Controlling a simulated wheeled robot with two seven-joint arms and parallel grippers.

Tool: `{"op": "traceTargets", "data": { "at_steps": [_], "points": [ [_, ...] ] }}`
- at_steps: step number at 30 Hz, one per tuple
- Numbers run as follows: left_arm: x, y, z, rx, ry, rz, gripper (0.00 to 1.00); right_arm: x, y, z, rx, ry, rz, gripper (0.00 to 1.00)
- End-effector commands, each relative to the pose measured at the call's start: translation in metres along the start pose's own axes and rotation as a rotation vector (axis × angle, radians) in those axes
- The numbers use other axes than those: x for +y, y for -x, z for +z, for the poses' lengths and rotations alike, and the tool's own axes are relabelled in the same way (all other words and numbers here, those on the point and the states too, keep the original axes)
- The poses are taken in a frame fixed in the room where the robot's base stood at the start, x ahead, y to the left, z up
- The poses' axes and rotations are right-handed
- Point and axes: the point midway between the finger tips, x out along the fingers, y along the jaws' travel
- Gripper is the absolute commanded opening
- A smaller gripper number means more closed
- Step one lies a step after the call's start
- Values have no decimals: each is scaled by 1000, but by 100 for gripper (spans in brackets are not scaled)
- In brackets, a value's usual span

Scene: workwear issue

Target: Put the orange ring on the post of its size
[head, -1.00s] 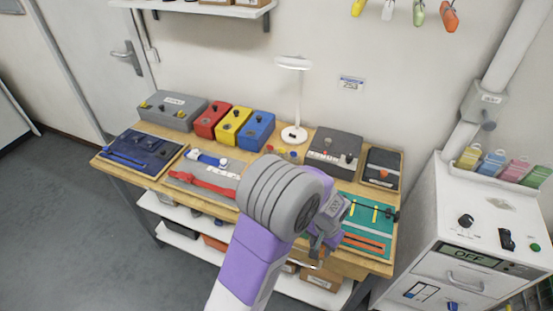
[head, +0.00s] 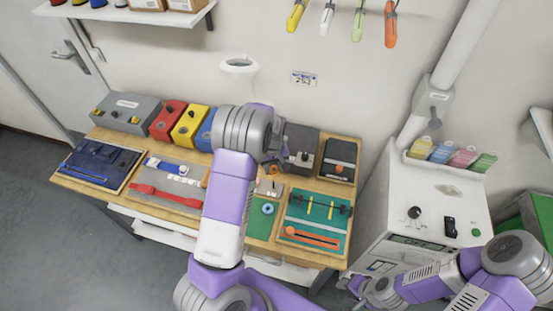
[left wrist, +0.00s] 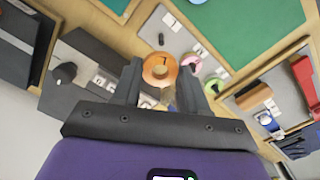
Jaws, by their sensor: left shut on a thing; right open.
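The orange ring (left wrist: 159,71) is between the fingers of my left gripper (left wrist: 162,86), which is shut on it. In the head view the orange ring (head: 274,170) shows just below my left gripper (head: 276,158), over the back middle of the workbench. A grey board (left wrist: 149,28) with a dark upright peg (left wrist: 161,39) lies beyond the ring in the left wrist view. A pink ring (left wrist: 191,62) and a green ring (left wrist: 215,85) are beside the held ring. Post sizes are hard to tell. My right gripper (head: 356,287) is open and empty at the lower right, away from the bench.
Red (head: 168,119), yellow (head: 190,124) and blue boxes stand along the back of the workbench. A green board (head: 313,222) with sliders lies at right front. A white cabinet (head: 440,200) stands right of the bench.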

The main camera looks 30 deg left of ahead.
Motion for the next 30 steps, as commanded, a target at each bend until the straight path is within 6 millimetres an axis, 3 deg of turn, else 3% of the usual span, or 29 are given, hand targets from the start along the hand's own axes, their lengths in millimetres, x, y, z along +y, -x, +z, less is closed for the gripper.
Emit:
{"op": "traceTargets", "data": {
  "at_steps": [18,30],
  "points": [
    [0,-53,0,1,-4,0,15,14,-37,-1,-1,0,0,43],
    [0,-60,0,1,-4,0,15,15,-41,-2,0,0,0,43]
  ]
}}
